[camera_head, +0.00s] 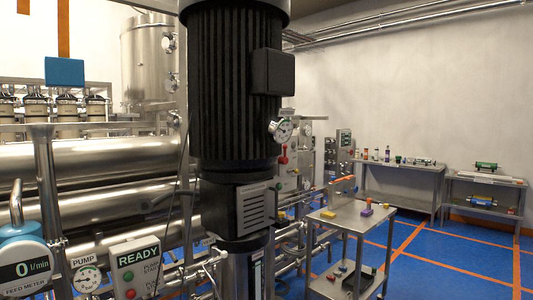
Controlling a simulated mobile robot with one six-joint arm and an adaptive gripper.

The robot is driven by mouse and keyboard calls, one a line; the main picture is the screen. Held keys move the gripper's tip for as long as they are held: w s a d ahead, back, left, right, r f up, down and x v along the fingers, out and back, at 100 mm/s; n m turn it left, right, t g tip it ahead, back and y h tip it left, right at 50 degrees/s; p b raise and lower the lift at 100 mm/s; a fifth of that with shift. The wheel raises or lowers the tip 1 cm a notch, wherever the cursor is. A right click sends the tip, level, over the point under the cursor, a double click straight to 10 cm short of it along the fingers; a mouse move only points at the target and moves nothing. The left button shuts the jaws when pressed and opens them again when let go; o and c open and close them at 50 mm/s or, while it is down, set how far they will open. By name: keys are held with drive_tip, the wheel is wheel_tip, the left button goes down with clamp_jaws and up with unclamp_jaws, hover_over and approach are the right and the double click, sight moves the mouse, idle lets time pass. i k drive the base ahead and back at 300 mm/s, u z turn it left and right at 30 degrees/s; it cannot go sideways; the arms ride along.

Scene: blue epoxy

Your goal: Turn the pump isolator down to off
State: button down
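No part labelled as the pump isolator can be read in the head view. A small red handle (283,155) shows just right of the large black pump motor (235,85), below a round dial gauge (283,131); I cannot tell whether it is the isolator. A control panel (139,266) at the lower left reads READY, with PUMP START beside a green button and a red button below. A gauge labelled PUMP (87,278) is left of it. My gripper is not in view.
A feed meter (25,262) reading 0 l/min stands at the lower left before steel cylinders (90,165). A steel cart (352,217) with small coloured items stands right of the motor. Benches (400,180) line the back wall. Blue floor (440,262) is clear at right.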

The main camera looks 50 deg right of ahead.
sight(284, 160)
drive_tip(key=u, duration=0.25)
drive_tip(key=k, duration=0.85)
drive_tip(key=z, duration=1.55)
drive_tip(key=i, duration=1)
drive_tip(key=u, duration=0.1)
